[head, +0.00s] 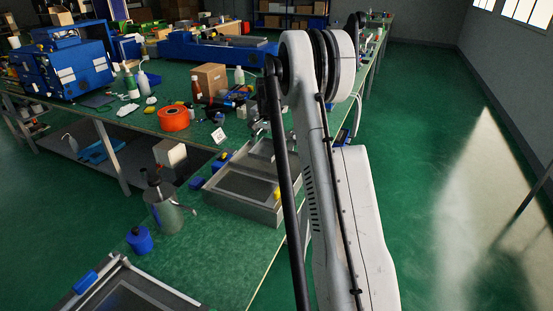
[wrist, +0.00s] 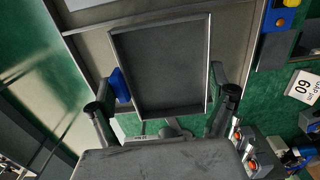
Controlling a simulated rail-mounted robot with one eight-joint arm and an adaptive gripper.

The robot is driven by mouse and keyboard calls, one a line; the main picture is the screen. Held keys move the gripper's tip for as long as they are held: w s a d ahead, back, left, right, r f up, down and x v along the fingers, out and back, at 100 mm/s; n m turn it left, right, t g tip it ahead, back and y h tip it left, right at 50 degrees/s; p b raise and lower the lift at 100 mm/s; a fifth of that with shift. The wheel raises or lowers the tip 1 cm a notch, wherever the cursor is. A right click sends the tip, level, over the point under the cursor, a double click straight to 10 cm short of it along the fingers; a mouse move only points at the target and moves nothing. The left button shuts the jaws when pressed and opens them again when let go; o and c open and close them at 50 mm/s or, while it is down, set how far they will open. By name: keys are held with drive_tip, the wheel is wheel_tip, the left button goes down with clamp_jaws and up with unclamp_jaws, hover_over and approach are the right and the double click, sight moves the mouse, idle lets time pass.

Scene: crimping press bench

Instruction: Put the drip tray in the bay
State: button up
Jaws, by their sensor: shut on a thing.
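The drip tray (wrist: 160,65), a dark shallow rectangle with a thin metal rim, lies between the fingers of my gripper (wrist: 163,105) in the wrist view. A blue block (wrist: 120,85) sits at its left side, beside the left finger. My gripper is shut on the tray. In the head view, a grey metal frame with a dark floor (head: 243,188) stands on the bench below my arm and looks like the bay. My arm hides the frame's right side and much of the gripper there. Whether the tray touches the frame cannot be told.
A grey metal can (head: 163,210), a blue jar (head: 139,240) and a second metal frame (head: 125,290) stand at the front left. An orange tape roll (head: 174,118), a cardboard box (head: 209,79) and bottles lie farther back.

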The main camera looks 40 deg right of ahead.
sight(277, 163)
drive_tip(key=d+f, duration=0.1)
drive_tip(key=s+d+f, duration=0.1)
drive_tip(key=d, duration=0.1)
drive_tip(key=shift+s+d+f, duration=0.1)
drive_tip(key=shift+s, duration=0.05)
drive_tip(key=shift+f, duration=1.95)
drive_tip(key=shift+f, duration=0.1)
drive_tip(key=o, duration=1)
